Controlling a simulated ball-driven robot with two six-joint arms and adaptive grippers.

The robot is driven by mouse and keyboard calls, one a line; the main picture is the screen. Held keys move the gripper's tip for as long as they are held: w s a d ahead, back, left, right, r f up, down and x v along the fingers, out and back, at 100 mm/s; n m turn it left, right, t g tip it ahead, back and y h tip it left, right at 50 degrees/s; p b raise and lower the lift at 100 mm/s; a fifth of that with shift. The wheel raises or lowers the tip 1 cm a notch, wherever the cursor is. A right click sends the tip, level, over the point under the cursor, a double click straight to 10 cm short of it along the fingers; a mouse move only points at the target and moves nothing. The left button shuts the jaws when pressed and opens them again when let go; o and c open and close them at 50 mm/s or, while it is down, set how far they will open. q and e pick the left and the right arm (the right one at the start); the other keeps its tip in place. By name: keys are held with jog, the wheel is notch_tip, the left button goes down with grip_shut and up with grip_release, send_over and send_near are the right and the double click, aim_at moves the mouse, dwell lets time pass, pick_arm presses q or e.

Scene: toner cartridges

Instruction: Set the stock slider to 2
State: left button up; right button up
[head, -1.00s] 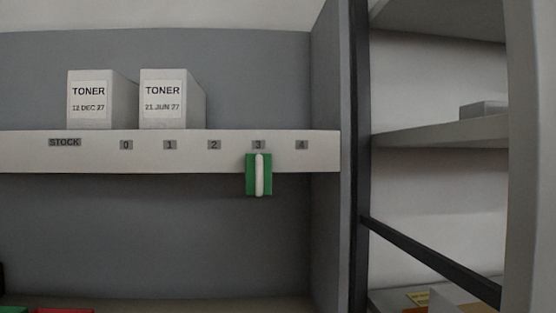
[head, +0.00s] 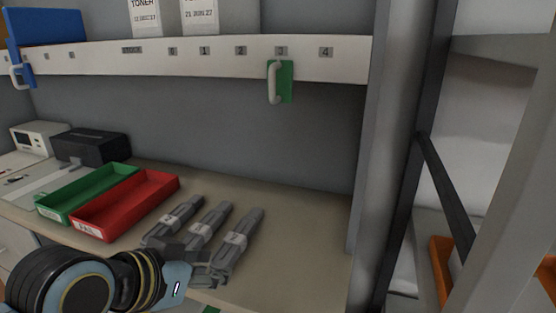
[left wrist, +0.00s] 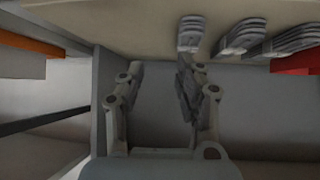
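The stock slider, a green block (head: 287,76) with a white handle (head: 273,83), hangs on the white shelf strip (head: 345,70) under the label 3 in the head view. The label 2 (head: 241,50) is just left of it. My left gripper (left wrist: 158,72) is open and empty in the left wrist view, its two fingers well apart. In the head view its arm comes in at the lower left, over the counter front, well below and left of the slider. The slider is not seen in the left wrist view. My right gripper is not in view.
Several grey tools (head: 205,227) lie on the counter beside a red tray (head: 130,203) and a green tray (head: 83,192). A dark upright post (head: 393,150) stands to the right. A blue slider (head: 22,75) hangs at the far left. The space below the green slider is clear.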

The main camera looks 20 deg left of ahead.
pick_arm(q)
jog(key=w+d+r+t+h, duration=0.1)
jog(key=w+r+t, duration=0.1)
jog(key=r, duration=0.4)
jog(key=w+d+r+t, duration=0.1)
jog(key=w+r, duration=0.1)
jog(key=r, duration=0.4)
jog(key=t+h+p, duration=0.1)
jog(key=t+p, duration=0.1)
jog(key=t, duration=0.3)
send_near(270, 85)
jog(key=shift+m, duration=0.4)
jog(key=p+x, duration=0.2)
jog(key=x, duration=0.7)
jog(key=shift+w+d, duration=0.1)
jog(key=shift+w, duration=0.1)
grip_shut()
